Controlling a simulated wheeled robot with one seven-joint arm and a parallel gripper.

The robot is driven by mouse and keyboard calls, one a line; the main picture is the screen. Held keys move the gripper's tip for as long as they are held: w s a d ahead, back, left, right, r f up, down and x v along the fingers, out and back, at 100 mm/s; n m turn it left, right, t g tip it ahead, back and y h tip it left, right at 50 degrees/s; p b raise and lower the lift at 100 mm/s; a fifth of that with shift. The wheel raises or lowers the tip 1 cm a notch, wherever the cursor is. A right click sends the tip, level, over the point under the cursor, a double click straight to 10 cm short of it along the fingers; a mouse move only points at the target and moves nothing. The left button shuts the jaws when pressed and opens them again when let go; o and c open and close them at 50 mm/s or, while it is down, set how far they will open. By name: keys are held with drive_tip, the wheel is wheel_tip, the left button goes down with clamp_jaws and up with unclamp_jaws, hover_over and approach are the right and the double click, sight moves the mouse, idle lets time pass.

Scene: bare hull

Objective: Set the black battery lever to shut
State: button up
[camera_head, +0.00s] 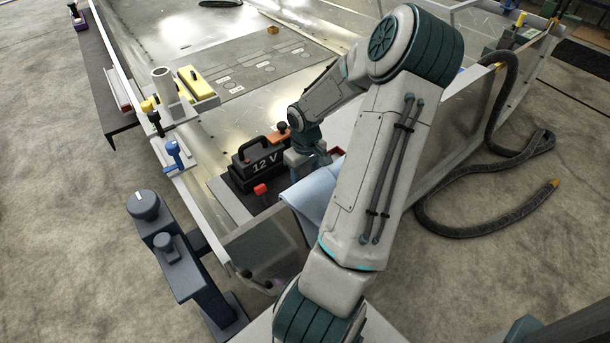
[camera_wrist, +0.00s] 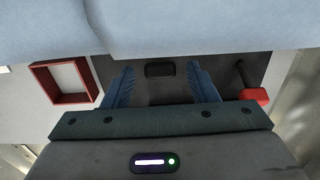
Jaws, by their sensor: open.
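A black block (camera_wrist: 160,70), which looks like the lever's grip, lies between my fingertips in the wrist view, over a dark surface. Whether the fingers touch it I cannot tell. My gripper (camera_wrist: 160,73) is open, with one blue finger on either side of the block. In the head view my gripper (camera_head: 296,172) points down just right of the black 12 V battery (camera_head: 262,164); the lever's grip is hidden there. A red-ended lever (camera_wrist: 253,95) with a dark rod stands right of my fingers; its red end also shows in front of the battery (camera_head: 261,188).
Pale blue cloth (camera_wrist: 200,25) lies close by across the top of the wrist view. A red-framed square (camera_wrist: 42,72) is at left. An orange piece with a black knob (camera_head: 281,129) stands behind the battery. A yellow block (camera_head: 197,82) and blue-handled valve (camera_head: 174,151) are farther left.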

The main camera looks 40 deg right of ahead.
clamp_jaws()
drive_tip(key=shift+w+r+p, duration=0.1)
drive_tip(key=shift+w+p, duration=0.05)
drive_tip(key=shift+p, duration=0.15)
drive_tip(key=shift+w+r+g, duration=0.1)
drive_tip(key=shift+w+g, duration=0.05)
drive_tip(key=shift+g, duration=0.15)
drive_tip(key=shift+w+r+g+p, duration=0.1)
drive_tip(key=shift+w+g+p, duration=0.8)
drive_tip(key=shift+p, duration=0.35)
drive_tip(key=shift+w+d+f+g+p, duration=0.1)
drive_tip(key=shift+w+g+p, duration=0.45)
drive_tip(key=shift+g, duration=0.3)
drive_tip(key=shift+w+f+g+p, duration=0.1)
drive_tip(key=shift+w+g+p, duration=0.4)
drive_tip(key=shift+g, duration=0.35)
drive_tip(key=shift+s, duration=0.1)
